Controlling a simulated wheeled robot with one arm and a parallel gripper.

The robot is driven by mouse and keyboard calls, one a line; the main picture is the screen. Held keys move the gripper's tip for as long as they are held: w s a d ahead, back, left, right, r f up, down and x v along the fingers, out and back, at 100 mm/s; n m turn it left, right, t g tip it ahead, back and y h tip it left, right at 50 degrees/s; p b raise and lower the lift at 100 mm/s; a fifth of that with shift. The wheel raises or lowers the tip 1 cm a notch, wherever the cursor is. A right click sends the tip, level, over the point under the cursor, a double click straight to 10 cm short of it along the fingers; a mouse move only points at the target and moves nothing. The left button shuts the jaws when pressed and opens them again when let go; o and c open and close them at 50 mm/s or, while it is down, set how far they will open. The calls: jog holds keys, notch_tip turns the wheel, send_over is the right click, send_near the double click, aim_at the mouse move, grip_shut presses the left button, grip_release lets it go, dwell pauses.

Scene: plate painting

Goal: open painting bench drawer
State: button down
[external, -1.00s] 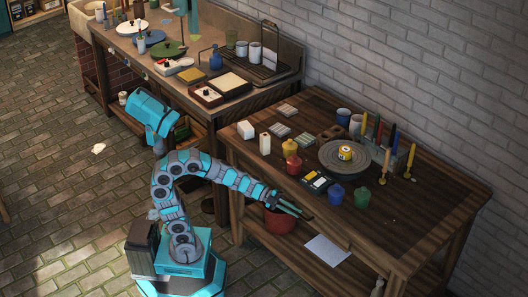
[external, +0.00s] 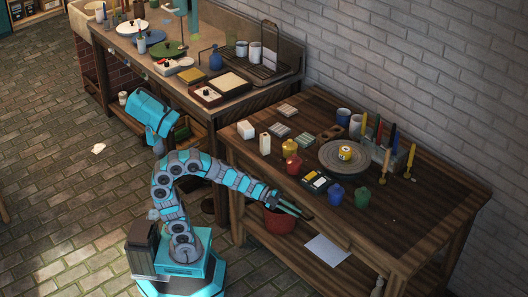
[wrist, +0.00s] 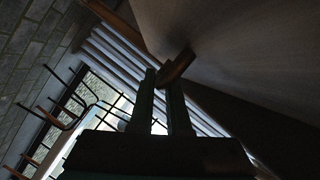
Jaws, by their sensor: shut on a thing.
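The painting bench (external: 440,195) is the wooden table on the right, against the brick wall. My gripper (external: 297,211) is at its front edge, below the tabletop. A broad plain surface (wrist: 225,45) lies behind the handle, probably the drawer front. The drawer's outline is hard to make out, and I cannot tell how far it stands out.
The bench top holds a round grey turntable (external: 330,165) with a small yellow pot (external: 345,153), colored jars and candles. A red tub (external: 279,221) and a white sheet (external: 327,250) are below the tabletop. A second bench (external: 200,95) stands at the back left. The floor on the left is mostly clear.

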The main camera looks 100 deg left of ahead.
dwell(0.3)
jog(key=s+d+b, duration=0.1)
jog(key=s+d, duration=0.9)
jog(key=shift+d+b, duration=0.15)
jog(key=shift+b, duration=0.2)
jog(key=shift+r, duration=0.1)
jog(key=c, duration=0.9)
grip_release()
